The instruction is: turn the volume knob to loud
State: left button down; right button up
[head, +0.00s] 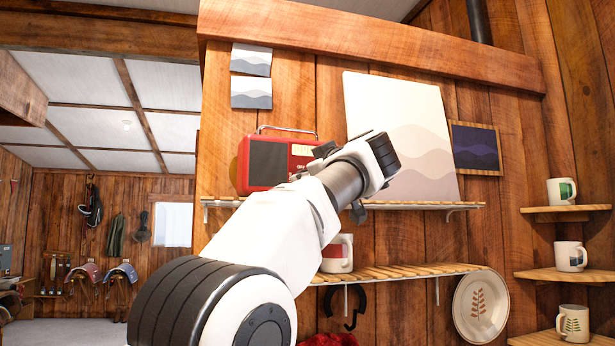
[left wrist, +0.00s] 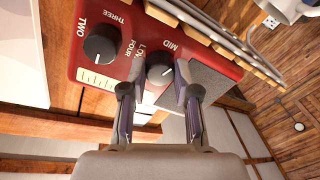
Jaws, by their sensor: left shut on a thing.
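The red radio (head: 270,163) stands on the upper slatted shelf in the head view, its right part hidden behind my left arm. In the left wrist view the red radio front (left wrist: 215,55) fills the upper part, tilted. A dark round knob (left wrist: 159,68) beside the lettering MID and a partly hidden word starting LO sits between the fingers of my left gripper (left wrist: 159,90). The gripper is shut on this knob. A white mark shows on the knob's face. A second dark knob (left wrist: 101,44), by TWO, THREE and FOUR, is apart from the fingers. My right gripper is not seen.
The upper shelf (head: 430,205) also bears a large pale picture (head: 400,130). Below, a lower shelf (head: 400,273) holds a red and white mug (head: 338,255). A plate (head: 480,307) hangs at the right, near small shelves with mugs (head: 562,191).

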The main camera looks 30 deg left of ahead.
pick_arm(q)
jog(key=shift+f+m+t, duration=0.15)
jog(key=shift+m+t, duration=0.2)
jog(key=shift+m, duration=3.4)
jog(key=shift+f+m+t, duration=0.1)
jog(key=shift+m+t, duration=0.25)
jog(key=shift+m, duration=3.4)
jog(key=c, duration=0.8)
grip_release()
jog(key=shift+c, duration=0.2)
jog(key=shift+d+r, duration=0.1)
